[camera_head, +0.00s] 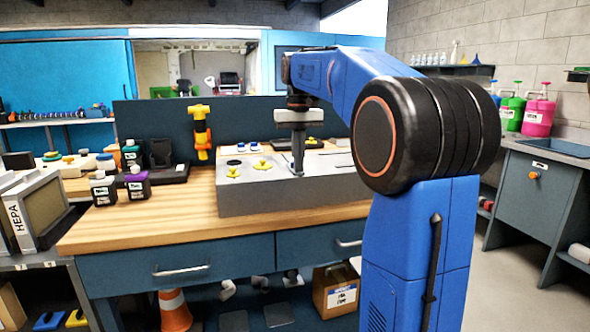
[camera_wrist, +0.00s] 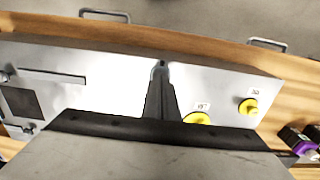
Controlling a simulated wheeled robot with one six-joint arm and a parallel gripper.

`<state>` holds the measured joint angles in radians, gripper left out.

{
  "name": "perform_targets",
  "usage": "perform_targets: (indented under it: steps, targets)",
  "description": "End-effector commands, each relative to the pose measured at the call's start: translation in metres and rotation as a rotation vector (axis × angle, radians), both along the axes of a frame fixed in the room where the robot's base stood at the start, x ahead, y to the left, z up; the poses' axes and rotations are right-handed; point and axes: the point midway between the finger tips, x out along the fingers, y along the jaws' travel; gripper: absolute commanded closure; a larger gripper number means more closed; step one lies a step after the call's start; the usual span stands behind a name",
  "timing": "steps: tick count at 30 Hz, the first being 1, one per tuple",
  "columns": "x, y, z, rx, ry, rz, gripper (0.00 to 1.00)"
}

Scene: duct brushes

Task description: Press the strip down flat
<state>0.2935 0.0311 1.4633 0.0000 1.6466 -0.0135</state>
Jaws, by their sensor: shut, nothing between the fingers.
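My gripper (camera_head: 299,172) points straight down over the grey metal box on the workbench, with its fingers together and nothing between them. In the wrist view the closed fingers (camera_wrist: 160,68) end at or just above the box top, near its front edge; I cannot tell whether they touch. Any strip under the fingertips is hidden.
Yellow knobs (camera_head: 262,164) stand on the box left of my gripper. A yellow tool (camera_head: 201,133) stands upright behind. Dark bottles (camera_head: 137,184) and a HEPA filter (camera_head: 38,212) are at the left. The wooden bench top (camera_head: 140,222) is clear in front.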

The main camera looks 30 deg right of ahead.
Motion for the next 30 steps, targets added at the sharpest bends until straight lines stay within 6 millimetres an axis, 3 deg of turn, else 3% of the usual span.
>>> perform_targets:
  steps: [5,30]
  targets:
    - [0.000,0.000,0.002,0.000,0.001,0.000,1.00]
    - [0.000,0.000,0.049,0.000,0.000,0.000,1.00]
